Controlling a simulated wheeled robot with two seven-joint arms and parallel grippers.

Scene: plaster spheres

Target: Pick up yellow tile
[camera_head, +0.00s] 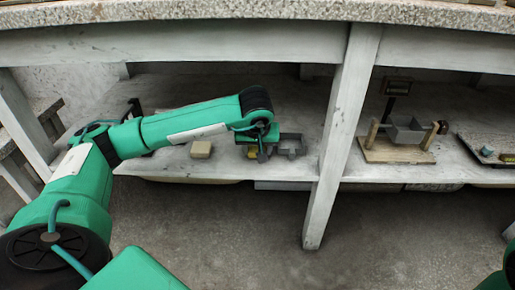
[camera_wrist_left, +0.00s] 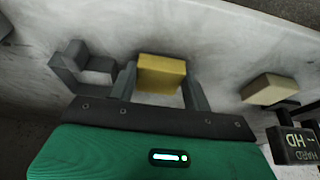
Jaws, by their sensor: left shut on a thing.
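The yellow tile (camera_wrist_left: 162,73) sits between the two grey fingers of my left gripper (camera_wrist_left: 160,78) in the left wrist view. The gripper is shut on it, one finger at each side. In the head view my left gripper (camera_head: 262,150) reaches over the low shelf, and a small bit of the yellow tile (camera_head: 253,153) shows beside its fingers. Much of the tile is hidden there. I cannot tell whether the tile touches the shelf. My right gripper is not in view.
A grey U-shaped piece (camera_head: 291,146) lies close right of the gripper. A beige block (camera_head: 201,149) lies left of it. A white post (camera_head: 342,135) divides the shelf. Beyond it stands a wooden stand (camera_head: 398,153). The thick worktop (camera_head: 250,10) overhangs the shelf.

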